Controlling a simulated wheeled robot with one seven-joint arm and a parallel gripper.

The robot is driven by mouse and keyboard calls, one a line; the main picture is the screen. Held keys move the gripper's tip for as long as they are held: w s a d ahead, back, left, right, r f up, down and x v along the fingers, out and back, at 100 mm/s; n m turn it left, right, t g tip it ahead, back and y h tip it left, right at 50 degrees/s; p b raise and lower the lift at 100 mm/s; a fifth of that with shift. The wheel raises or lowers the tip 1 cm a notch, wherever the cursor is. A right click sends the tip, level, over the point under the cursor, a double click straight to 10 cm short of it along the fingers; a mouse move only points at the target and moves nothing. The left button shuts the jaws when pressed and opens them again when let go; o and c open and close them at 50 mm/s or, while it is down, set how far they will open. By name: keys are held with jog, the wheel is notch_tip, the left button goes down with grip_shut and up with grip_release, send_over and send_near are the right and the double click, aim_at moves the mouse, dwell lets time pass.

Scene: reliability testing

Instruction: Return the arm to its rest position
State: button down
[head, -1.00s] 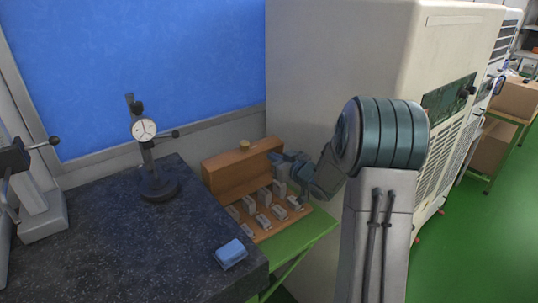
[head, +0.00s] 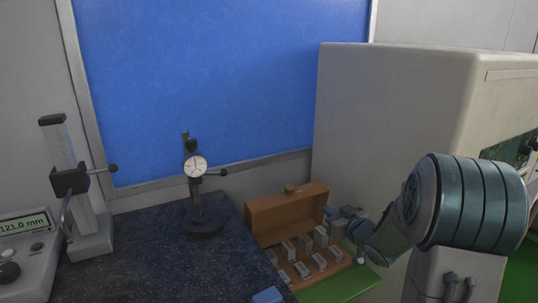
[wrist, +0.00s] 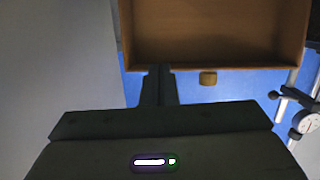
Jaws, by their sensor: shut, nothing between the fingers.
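My arm (head: 470,205) reaches in from the right in the head view. My gripper (head: 338,218) is beside the right end of an open wooden case (head: 287,215). In the wrist view my gripper (wrist: 158,72) is shut, its fingers together with nothing between them. The case's wooden interior (wrist: 215,35) fills the top of that view, just beyond the fingertips. I cannot tell whether they touch it.
Several grey blocks (head: 303,243) stand in the case on a green table (head: 340,284). A dial gauge stand (head: 203,226) and a blue object (head: 267,295) are on the dark granite plate (head: 130,265). A large beige cabinet (head: 390,120) stands behind my arm.

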jog(key=s+r+m+g+h, duration=0.35)
jog(key=s+h, duration=0.35)
jog(key=s, duration=0.4)
jog(key=s+a+g+y, duration=0.1)
jog(key=s+a+g, duration=0.3)
jog(key=s, duration=0.7)
jog(key=s+a+f+g, duration=0.1)
jog(key=s+a+g, duration=0.3)
jog(key=s, duration=0.6)
jog(key=shift+s+a+f+m+y, duration=0.2)
jog(key=shift+s+a+m+y, duration=0.05)
jog(key=shift+s+m+y, duration=0.15)
jog(key=shift+w, duration=0.1)
